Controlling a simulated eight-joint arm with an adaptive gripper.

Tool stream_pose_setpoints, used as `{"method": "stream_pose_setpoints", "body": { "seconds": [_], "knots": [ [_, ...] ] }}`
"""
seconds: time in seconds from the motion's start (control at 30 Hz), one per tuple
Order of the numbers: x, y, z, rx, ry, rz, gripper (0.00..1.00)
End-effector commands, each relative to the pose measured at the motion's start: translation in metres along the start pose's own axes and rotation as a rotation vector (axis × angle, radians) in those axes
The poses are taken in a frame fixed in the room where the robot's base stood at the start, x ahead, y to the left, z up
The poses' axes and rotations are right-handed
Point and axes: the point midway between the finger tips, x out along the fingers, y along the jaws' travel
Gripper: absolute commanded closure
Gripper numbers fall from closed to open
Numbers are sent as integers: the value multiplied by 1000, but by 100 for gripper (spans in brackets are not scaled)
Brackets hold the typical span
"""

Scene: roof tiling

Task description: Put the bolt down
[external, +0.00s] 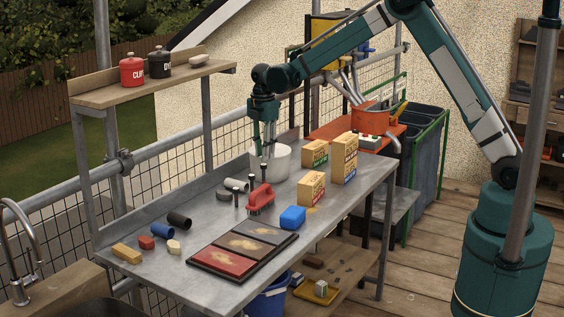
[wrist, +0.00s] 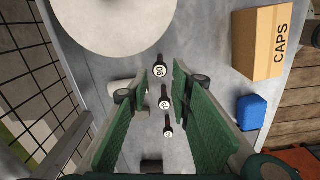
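Three dark bolts with round white numbered heads stand in a row on the grey bench in the wrist view: the one marked 90 (wrist: 159,72), a middle one (wrist: 165,103) and a near one (wrist: 168,132). In the external view they are small dark uprights, the far one (external: 264,173) just below my gripper (external: 264,150). My gripper also shows in the wrist view (wrist: 162,68), its green fingers apart, with clear space on both sides of the 90 bolt. No bolt is seen gripped.
A white bucket (external: 282,160) stands close behind my gripper. A red brush (external: 261,199), a blue block (external: 292,217) and cardboard boxes (external: 311,188) are to the right. A dark tray with coloured panels (external: 227,266) lies in front. Dark and blue cylinders (external: 179,219) lie left.

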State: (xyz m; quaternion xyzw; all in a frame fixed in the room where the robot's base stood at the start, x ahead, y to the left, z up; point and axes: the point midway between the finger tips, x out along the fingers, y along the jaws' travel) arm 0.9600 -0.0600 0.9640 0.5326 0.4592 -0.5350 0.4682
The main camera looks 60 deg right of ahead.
Motion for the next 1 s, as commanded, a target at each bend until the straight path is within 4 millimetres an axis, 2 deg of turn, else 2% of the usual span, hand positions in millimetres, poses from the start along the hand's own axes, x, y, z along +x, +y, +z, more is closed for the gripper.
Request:
{"method": "stream_pose_setpoints", "body": {
  "seconds": [0.2, 0.83, 1.0],
  "knots": [
    [-8, 0, 0, 0, 0, 0, 78],
    [-10, -1, 0, 2, 0, 1, 78],
    [-19, -7, 0, 21, 1, 8, 78]
  ]
}}
